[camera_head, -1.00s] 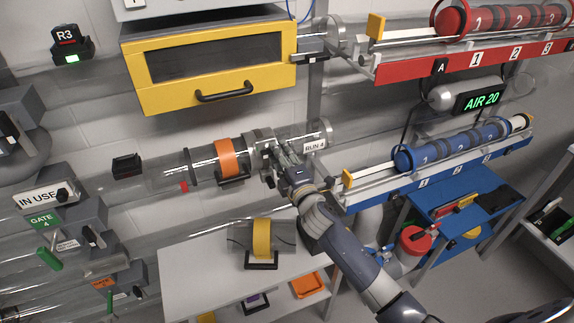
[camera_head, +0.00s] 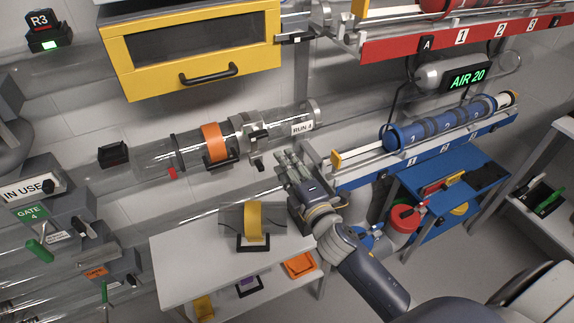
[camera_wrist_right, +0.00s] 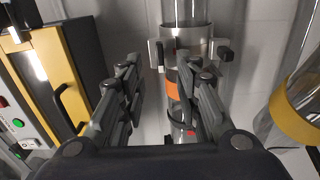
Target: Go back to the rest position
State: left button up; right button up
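My right gripper (camera_head: 284,168) is in the middle of the head view, just below and right of the clear tube labelled RUN 4 (camera_head: 302,128). In the right wrist view its two fingers (camera_wrist_right: 165,80) are spread apart with nothing between them touching. The tube's metal clamp (camera_head: 252,134) and orange band (camera_head: 214,143) lie beyond the fingers; the orange band also shows in the wrist view (camera_wrist_right: 172,80). My left gripper is not in view.
A yellow-banded tube piece (camera_head: 254,221) rests on the grey table (camera_head: 185,262) below. A blue rail (camera_head: 425,162) holding a blue canister (camera_head: 440,125) is right of my gripper. A yellow-framed cabinet (camera_head: 190,88) is above. Gate handles are at left.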

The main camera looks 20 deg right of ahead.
dwell(0.3)
jog(key=s+d+f+m+g+h, duration=0.3)
jog(key=s+f+m+g, duration=0.4)
jog(key=s+f+m, duration=0.4)
jog(key=s+a+f+m+g+y, duration=0.1)
jog(key=s+a+f+m+g, duration=0.2)
jog(key=s, duration=0.6)
jog(key=s+a+f+m+g+y, duration=0.15)
jog(key=s+g, duration=0.25)
jog(key=s, duration=0.5)
notch_tip(320, 180, down, 27)
jog(key=s+g, duration=0.2)
jog(key=s, duration=0.1)
jog(key=s+d+f+g, duration=0.1)
jog(key=s+d+f, duration=0.1)
jog(key=s+f, duration=1.2)
jog(key=shift+s+d+f, duration=0.3)
jog(key=shift+s+f, duration=0.1)
jog(key=shift+s, duration=0.5)
